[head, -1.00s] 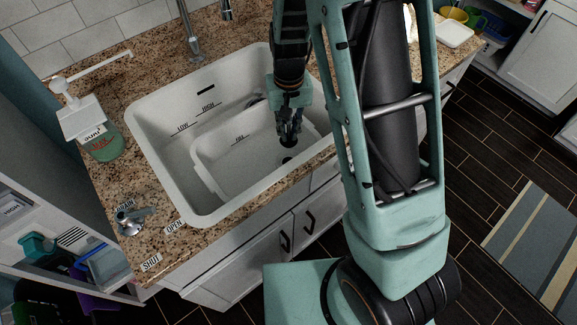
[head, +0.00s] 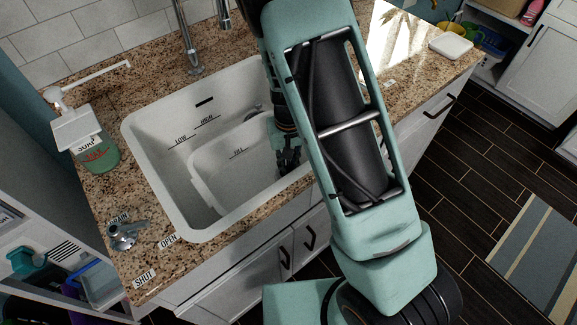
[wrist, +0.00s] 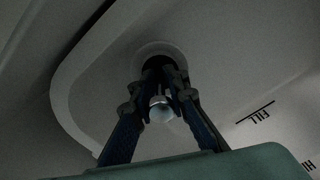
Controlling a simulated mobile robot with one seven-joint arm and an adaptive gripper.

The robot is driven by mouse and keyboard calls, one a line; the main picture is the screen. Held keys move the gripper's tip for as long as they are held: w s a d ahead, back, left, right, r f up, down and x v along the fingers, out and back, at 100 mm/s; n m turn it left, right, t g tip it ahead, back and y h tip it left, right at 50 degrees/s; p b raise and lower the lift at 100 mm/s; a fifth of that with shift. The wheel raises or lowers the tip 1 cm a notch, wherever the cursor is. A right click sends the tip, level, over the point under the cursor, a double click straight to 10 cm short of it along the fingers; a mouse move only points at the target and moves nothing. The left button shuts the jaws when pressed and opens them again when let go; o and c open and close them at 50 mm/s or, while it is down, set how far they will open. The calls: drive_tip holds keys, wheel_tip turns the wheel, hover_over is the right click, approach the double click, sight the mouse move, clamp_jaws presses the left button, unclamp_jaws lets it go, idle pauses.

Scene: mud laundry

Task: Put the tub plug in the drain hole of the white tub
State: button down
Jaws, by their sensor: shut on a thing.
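The white tub (head: 215,170) sits inside the larger white sink basin and has a FILL mark on its wall. My gripper (head: 288,165) is down inside the tub, near its front right side. In the wrist view my gripper (wrist: 160,92) is shut on a small pale, shiny rounded piece, which I take as the tub plug (wrist: 160,110). The dark drain hole (wrist: 158,62) with its pale round rim shows just beyond the fingertips, in line with them. The fingers partly cover the hole. I cannot tell whether the plug touches it.
The sink basin (head: 150,125) has LOW and HIGH marks. A tall faucet (head: 190,50) stands behind it. A soap bottle (head: 95,150) and a drain lever (head: 125,235) with OPEN and SHUT labels are on the granite counter (head: 110,195) at left. The tub walls surround my gripper.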

drive_tip(key=shift+f, duration=0.4)
drive_tip(key=shift+f, duration=0.25)
drive_tip(key=c, duration=1.9)
unclamp_jaws()
drive_tip(key=shift+r, duration=0.1)
drive_tip(key=shift+r, duration=0.1)
wheel_tip(320, 180, up, 11)
drive_tip(key=shift+r+p, duration=0.1)
drive_tip(key=shift+p, duration=0.3)
drive_tip(key=shift+r, duration=0.5)
